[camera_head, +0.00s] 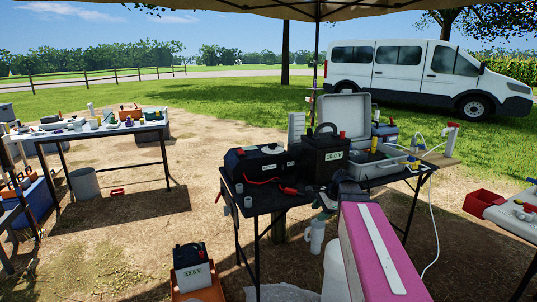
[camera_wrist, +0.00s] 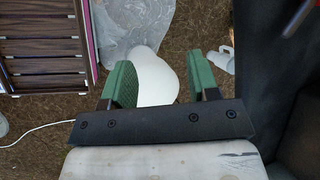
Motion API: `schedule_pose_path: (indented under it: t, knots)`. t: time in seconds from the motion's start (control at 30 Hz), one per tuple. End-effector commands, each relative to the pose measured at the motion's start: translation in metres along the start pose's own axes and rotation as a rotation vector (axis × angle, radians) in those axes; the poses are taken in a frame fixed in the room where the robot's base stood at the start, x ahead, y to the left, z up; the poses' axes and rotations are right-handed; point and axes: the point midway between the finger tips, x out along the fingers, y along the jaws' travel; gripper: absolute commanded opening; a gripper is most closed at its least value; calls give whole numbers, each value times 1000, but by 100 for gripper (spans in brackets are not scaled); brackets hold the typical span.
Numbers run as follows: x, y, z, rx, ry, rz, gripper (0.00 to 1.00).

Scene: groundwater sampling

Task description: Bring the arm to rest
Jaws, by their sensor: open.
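My gripper (camera_wrist: 160,82) shows in the wrist view with its two green-padded fingers apart and nothing between them. It points down toward the bare ground. A white rounded object (camera_wrist: 155,75) lies below and beyond the fingers, apart from them as far as I can tell. In the head view, a green finger part (camera_head: 324,201) shows at the front edge of the middle table (camera_head: 262,205), and the rest of the gripper is largely hidden.
The middle table holds a black battery case (camera_head: 262,163), a black 12.0 V box (camera_head: 324,155) and an open grey case (camera_head: 345,115). A white jug (camera_head: 317,237) is below. A slatted brown object (camera_wrist: 40,45) is close left in the wrist view. Open ground lies left.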

Motion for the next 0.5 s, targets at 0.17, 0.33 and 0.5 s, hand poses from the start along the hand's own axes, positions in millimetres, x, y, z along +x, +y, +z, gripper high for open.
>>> schedule_pose_path:
  t: [0.17, 0.33, 0.5]
  knots:
    - [54, 66, 7, -414, 99, 148, 55]
    - [90, 120, 9, -818, 146, 309, 55]
    - [108, 156, 10, -1110, 149, 437, 55]
